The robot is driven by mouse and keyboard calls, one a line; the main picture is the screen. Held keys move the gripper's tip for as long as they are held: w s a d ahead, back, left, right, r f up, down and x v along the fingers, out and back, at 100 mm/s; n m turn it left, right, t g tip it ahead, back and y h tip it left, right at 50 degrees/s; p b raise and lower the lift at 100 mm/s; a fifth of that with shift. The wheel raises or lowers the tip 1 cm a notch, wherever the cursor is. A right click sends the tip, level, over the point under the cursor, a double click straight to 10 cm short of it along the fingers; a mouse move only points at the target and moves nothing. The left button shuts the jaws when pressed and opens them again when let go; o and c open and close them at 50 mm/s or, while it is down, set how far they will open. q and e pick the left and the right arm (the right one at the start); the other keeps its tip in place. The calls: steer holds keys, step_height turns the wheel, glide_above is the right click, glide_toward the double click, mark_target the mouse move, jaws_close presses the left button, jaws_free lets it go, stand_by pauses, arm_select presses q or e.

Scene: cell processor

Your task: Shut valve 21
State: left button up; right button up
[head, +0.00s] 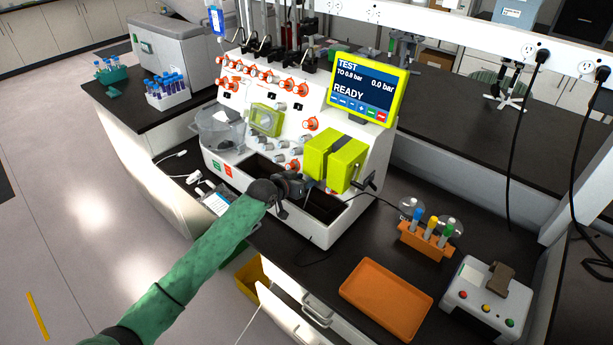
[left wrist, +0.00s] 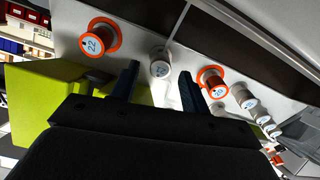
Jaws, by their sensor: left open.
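In the left wrist view an orange-ringed knob labelled 22 (left wrist: 98,38) is at the upper left. A pale grey knob (left wrist: 160,68) sits between my fingers in the picture, its label too blurred to read surely. Another orange-ringed knob (left wrist: 213,82) is just right of the right finger, its label seeming to read 20. I cannot tell for sure which knob is valve 21. My left gripper (left wrist: 158,90) is open and empty, its fingers pointing at the panel. In the head view the left gripper (head: 299,187) is low in front of the machine, beside the yellow-green block. The right gripper is not in view.
The yellow-green block (head: 334,158) stands close right of the left gripper. The machine's screen (head: 362,82) reads TEST and READY. A dark recess (head: 322,205) lies below the gripper. An orange tray (head: 388,297) and a tube rack (head: 425,243) are on the right counter.

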arm_select(q)
steer(key=shift+x, duration=0.85)
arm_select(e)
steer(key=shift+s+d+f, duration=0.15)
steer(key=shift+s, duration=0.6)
arm_select(q)
steer(key=shift+s, duration=0.1)
steer(key=shift+c, duration=0.5)
steer(key=c, duration=0.9)
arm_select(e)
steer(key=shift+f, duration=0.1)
arm_select(q)
steer(key=shift+a+f+m+b, duration=0.1)
steer(key=shift+f+m+b, duration=0.05)
steer(key=shift+m+b, duration=0.2)
steer(key=m+b, duration=0.2)
steer(key=m, duration=0.1)
steer(key=shift+m, duration=0.25)
steer(key=shift+m+b, duration=0.9)
steer(key=shift+m, duration=0.6)
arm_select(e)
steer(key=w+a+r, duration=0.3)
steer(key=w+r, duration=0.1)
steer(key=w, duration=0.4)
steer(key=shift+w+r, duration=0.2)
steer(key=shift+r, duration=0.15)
